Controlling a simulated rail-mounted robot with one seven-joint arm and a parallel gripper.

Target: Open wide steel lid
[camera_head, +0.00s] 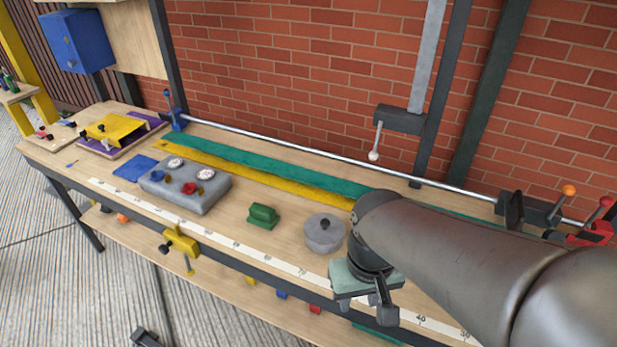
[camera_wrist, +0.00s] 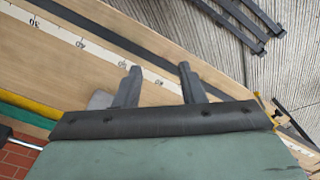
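A round grey steel pot (camera_head: 323,239) stands on the bench in the head view, with a wide lid (camera_head: 313,222) lying flat on top and a dark knob (camera_head: 325,225) at the lid's middle. My gripper (camera_head: 386,310) is to the right of the pot and nearer the front edge, apart from it. In the wrist view my gripper (camera_wrist: 160,67) has its two fingers spread with nothing between them. A small grey patch beside the left finger in that view may be the pot, mostly hidden by the gripper.
A green block (camera_head: 263,216) sits left of the pot. A grey box with dials (camera_head: 185,186) is farther left. A white measuring strip (camera_head: 210,239) runs along the front edge. A metal rail (camera_head: 330,153) runs along the back. Bare wood lies between block and pot.

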